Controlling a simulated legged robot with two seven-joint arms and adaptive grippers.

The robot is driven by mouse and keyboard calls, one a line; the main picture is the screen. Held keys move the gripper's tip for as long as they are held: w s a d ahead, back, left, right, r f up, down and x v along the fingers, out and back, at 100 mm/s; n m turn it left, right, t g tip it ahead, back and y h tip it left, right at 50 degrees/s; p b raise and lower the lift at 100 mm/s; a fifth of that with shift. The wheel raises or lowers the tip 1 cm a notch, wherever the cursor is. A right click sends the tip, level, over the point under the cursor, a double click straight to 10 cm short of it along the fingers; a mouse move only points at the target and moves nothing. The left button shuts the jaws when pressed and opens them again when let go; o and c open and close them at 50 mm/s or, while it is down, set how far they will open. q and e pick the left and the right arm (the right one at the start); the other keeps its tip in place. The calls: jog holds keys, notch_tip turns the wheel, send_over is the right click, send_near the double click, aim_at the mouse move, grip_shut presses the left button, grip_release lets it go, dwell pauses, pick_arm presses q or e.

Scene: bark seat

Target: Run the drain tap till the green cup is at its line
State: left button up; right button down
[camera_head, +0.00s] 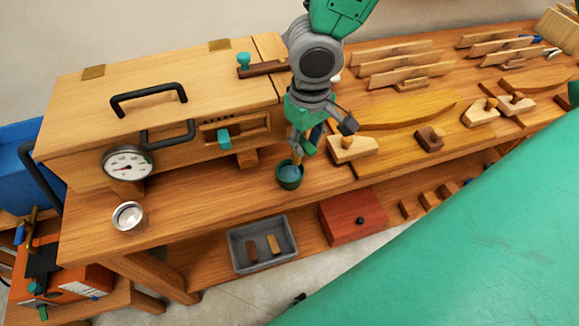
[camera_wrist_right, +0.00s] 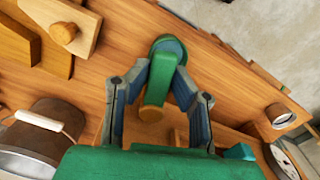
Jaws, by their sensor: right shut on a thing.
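The green cup (camera_head: 289,176) shows below my right gripper (camera_head: 303,143) in the head view, near the bench's front edge. In the right wrist view the cup (camera_wrist_right: 169,46) has a bluish inside and a green handle with a wooden end. My right gripper (camera_wrist_right: 158,105) is shut on this handle. I cannot make out the cup's line or its level. A teal knob (camera_head: 224,138), perhaps the drain tap, is on the front of the wooden box (camera_head: 180,80), left of the gripper. My left gripper is not in view.
A round gauge (camera_head: 128,163) is on the box front. A silver cup (camera_head: 129,216) stands on the bench, front left. Wooden forms (camera_head: 352,148) lie right of the gripper. A pot (camera_wrist_right: 35,140) shows in the wrist view. A grey bin (camera_head: 262,244) and red box (camera_head: 352,216) are below.

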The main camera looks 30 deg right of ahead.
dwell(0.4)
jog(key=shift+w+a+f+m+b, duration=0.1)
jog(key=shift+a+m+b, duration=0.15)
jog(key=shift+m+b, duration=0.45)
jog(key=a+m, duration=0.1)
jog(key=m, duration=0.1)
jog(key=shift+m, duration=0.3)
jog(key=c, duration=1.4)
grip_release()
jog(key=shift+d, duration=0.1)
notch_tip(320, 180, up, 8)
jog(key=p, duration=0.6)
